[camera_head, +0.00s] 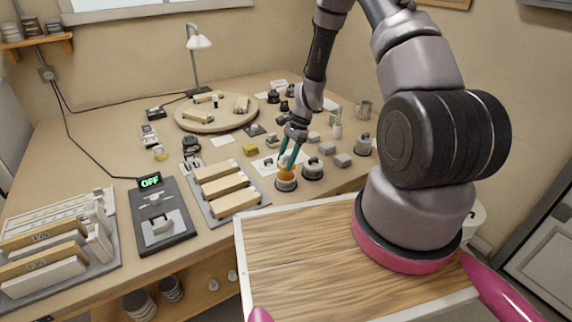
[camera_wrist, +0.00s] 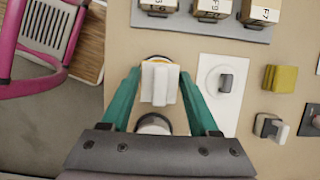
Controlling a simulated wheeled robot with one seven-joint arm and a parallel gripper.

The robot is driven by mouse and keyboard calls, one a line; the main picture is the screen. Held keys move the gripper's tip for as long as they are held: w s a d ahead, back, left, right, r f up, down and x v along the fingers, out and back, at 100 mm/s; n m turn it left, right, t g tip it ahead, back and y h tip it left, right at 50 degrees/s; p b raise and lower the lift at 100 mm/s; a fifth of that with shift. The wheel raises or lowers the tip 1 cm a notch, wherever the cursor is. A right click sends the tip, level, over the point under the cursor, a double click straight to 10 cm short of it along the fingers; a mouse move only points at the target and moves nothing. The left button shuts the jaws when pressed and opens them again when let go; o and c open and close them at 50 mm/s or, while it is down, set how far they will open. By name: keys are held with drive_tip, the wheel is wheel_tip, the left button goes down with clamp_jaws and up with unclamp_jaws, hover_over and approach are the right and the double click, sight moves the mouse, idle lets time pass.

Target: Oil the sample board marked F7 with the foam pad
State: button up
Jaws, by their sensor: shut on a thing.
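My gripper (camera_wrist: 160,88) has its teal fingers on either side of a pale block-shaped handle, which I take to be the foam pad's (camera_wrist: 160,82). An orange part shows below the fingers in the head view (camera_head: 287,173), at the mouth of a round tin (camera_head: 286,185). Whether the pad touches the tin's inside is hidden. The board marked F7 (camera_wrist: 262,14) lies in a grey rack, at the right end of its row in the wrist view. In the head view it appears to be the farthest board (camera_head: 213,171).
A yellow block (camera_wrist: 280,79) and a white card (camera_wrist: 222,100) with a grey-handled piece lie right of the tin in the wrist view. Another round tin (camera_head: 312,169) stands close by. Grey blocks (camera_head: 342,160) lie further right. Bare bench lies between tin and rack.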

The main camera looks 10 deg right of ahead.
sight(284, 156)
drive_tip(key=shift+r, duration=1.9)
